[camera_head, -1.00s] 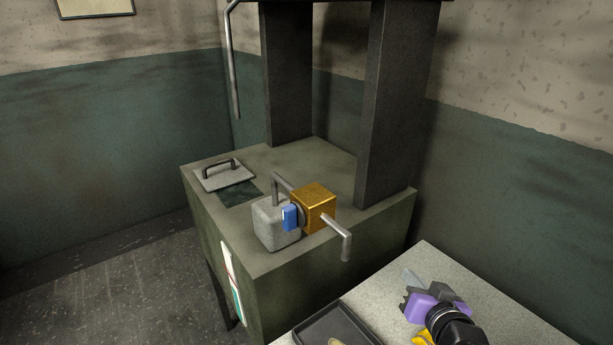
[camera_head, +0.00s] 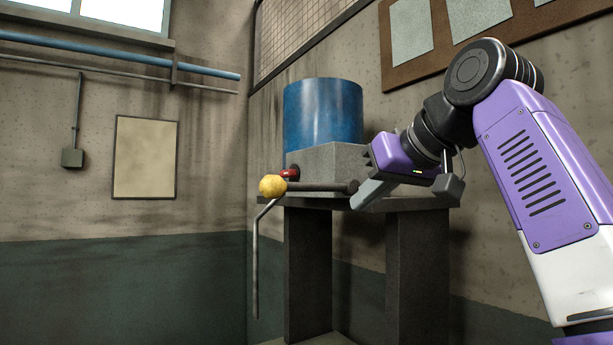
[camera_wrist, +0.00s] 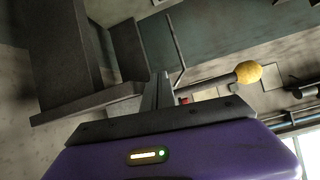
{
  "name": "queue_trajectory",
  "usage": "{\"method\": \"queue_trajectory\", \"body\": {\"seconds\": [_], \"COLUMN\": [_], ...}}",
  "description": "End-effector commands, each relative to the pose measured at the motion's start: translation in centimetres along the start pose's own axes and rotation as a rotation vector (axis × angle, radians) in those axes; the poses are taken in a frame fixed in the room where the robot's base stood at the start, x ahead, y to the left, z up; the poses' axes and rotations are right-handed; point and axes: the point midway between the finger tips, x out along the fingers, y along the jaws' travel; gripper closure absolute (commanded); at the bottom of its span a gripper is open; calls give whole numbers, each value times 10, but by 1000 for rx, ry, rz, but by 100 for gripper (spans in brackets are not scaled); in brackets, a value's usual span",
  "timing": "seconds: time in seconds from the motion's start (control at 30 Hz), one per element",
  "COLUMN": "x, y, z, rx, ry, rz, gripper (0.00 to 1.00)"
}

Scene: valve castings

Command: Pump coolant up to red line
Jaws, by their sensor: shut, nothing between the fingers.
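A pump lever (camera_head: 322,186) with a yellow ball knob (camera_head: 272,186) runs level across the front of a grey block (camera_head: 328,160) under a blue tank (camera_head: 324,112). A red fitting (camera_head: 289,173) sits behind the knob. My gripper (camera_head: 362,198) is shut and empty at the lever's right end; whether they touch I cannot tell. In the wrist view the shut fingers (camera_wrist: 157,82) point past the rod, with the knob (camera_wrist: 248,72) to their right. A bent spout pipe (camera_head: 256,255) hangs at left. No red line or coolant level shows now.
The tank stands on a dark shelf (camera_head: 420,203) with thick posts (camera_head: 307,265). A pinboard (camera_head: 405,70) hangs on the wall behind my arm. A blue pipe (camera_head: 120,57) and a blank framed panel (camera_head: 145,157) are on the left wall. Space left of the knob is open.

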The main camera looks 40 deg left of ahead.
Motion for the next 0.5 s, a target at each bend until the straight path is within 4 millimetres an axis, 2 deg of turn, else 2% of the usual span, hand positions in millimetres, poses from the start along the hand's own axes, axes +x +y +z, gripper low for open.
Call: {"method": "queue_trajectory", "body": {"seconds": [0.03,0.1,0.2,0.33,0.5], "x": [-24,-51,-83,-111,-123], "y": [-19,-40,-65,-87,-96], "z": [-24,-45,-66,-81,-86], "rx": [-30,-62,-98,-128,-141], "ry": [-7,-23,-45,-62,-71], "rz": [-9,-22,-35,-47,-52], "gripper": [100,100,100,100,100]}}
